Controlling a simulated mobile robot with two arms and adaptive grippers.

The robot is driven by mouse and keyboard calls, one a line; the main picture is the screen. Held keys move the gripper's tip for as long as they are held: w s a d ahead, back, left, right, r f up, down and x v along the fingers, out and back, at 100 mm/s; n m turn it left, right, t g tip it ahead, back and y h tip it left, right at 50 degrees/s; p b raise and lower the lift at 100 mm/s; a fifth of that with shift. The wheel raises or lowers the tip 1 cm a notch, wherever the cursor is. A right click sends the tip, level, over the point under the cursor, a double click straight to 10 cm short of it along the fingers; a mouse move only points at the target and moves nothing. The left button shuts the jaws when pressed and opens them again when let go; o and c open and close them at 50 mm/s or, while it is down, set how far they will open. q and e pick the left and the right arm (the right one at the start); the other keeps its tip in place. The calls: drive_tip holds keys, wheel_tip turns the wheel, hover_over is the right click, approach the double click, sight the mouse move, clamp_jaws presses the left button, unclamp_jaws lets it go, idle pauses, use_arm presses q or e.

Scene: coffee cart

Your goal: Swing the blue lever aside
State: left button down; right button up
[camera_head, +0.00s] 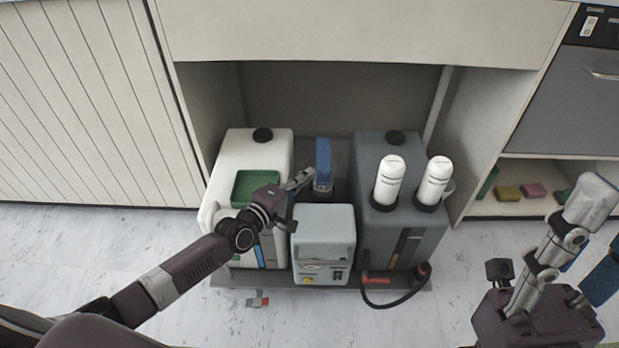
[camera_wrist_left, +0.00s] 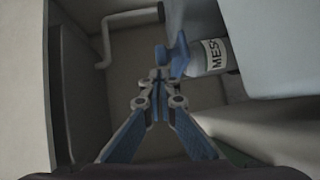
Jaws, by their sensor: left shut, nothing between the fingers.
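The blue lever (camera_head: 323,158) stands upright in the gap between the white canister and the dark grey canister, behind a small light grey box. My left gripper (camera_head: 308,176) is shut and empty, with its fingertips just left of the lever's lower part. In the left wrist view, the lever (camera_wrist_left: 178,52) lies just beyond the tips of the left gripper (camera_wrist_left: 160,82). I cannot tell whether they touch. A labelled bottle (camera_wrist_left: 207,56) is beside the lever there. My right gripper (camera_head: 575,255) is at the lower right, far from the lever and partly cut off.
The white canister (camera_head: 225,150) holds a green tray (camera_head: 256,187) and is partly behind my left arm. The light grey box (camera_head: 323,222) is in front. Two white bottles (camera_head: 389,180) stand on the dark grey canister (camera_head: 368,150). Cabinet walls enclose the space behind.

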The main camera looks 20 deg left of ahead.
use_arm(q)
drive_tip(key=shift+w+d+f, duration=0.1)
drive_tip(key=shift+w+d, duration=0.1)
drive_tip(key=shift+d, duration=0.15)
drive_tip(key=shift+d, duration=0.1)
drive_tip(key=shift+d+n+y+p, duration=0.3)
drive_tip(key=shift+d+y+p, duration=0.1)
drive_tip(key=shift+p, duration=0.35)
